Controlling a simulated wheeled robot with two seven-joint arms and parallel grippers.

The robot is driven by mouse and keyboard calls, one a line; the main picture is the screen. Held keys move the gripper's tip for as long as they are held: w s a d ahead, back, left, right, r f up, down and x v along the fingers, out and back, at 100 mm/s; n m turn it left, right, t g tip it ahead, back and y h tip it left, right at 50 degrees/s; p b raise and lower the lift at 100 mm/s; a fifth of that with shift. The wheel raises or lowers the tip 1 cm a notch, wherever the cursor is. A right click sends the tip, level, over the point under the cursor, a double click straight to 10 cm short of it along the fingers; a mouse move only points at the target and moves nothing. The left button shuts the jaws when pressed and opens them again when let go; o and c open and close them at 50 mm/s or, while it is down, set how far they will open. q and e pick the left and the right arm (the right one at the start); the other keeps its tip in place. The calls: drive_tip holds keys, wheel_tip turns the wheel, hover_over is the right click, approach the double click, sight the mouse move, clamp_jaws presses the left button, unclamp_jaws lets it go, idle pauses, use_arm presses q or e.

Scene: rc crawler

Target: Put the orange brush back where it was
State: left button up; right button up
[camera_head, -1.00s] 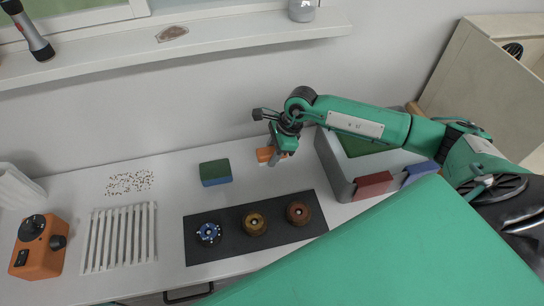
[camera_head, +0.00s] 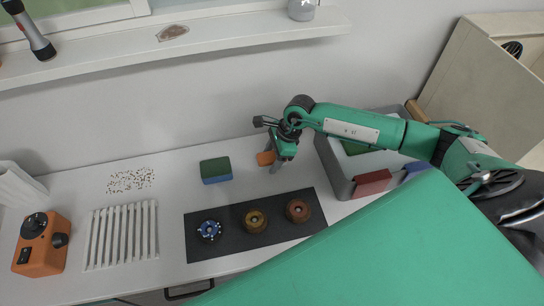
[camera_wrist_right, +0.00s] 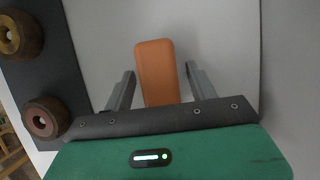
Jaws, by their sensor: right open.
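The orange brush (camera_head: 265,158) shows as a small orange block on the white table, right of the green and blue block. In the right wrist view the orange brush (camera_wrist_right: 155,72) lies between my fingers, with a gap on each side. My right gripper (camera_head: 280,163) is open beside and partly over the brush; in the wrist view its two grey fingers (camera_wrist_right: 160,80) are spread apart. The brush's underside is hidden. My left gripper is not in view.
A green and blue block (camera_head: 215,171) stands to the left. A dark mat (camera_head: 232,243) with several wheels lies in front. A grey tray (camera_head: 336,170) with red (camera_head: 371,182) and blue blocks at its front stands to the right. A shelf (camera_head: 200,45) runs along the wall.

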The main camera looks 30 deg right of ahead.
drive_tip(key=shift+r, duration=0.25)
drive_tip(key=b+v, duration=0.2)
drive_tip(key=v, duration=0.8)
drive_tip(key=shift+d+r+b, duration=0.2)
drive_tip(key=shift+b, duration=0.2)
drive_tip(key=shift+s+d+r, duration=0.1)
drive_tip(key=shift+d+r, duration=0.1)
drive_tip(key=shift+r, duration=0.4)
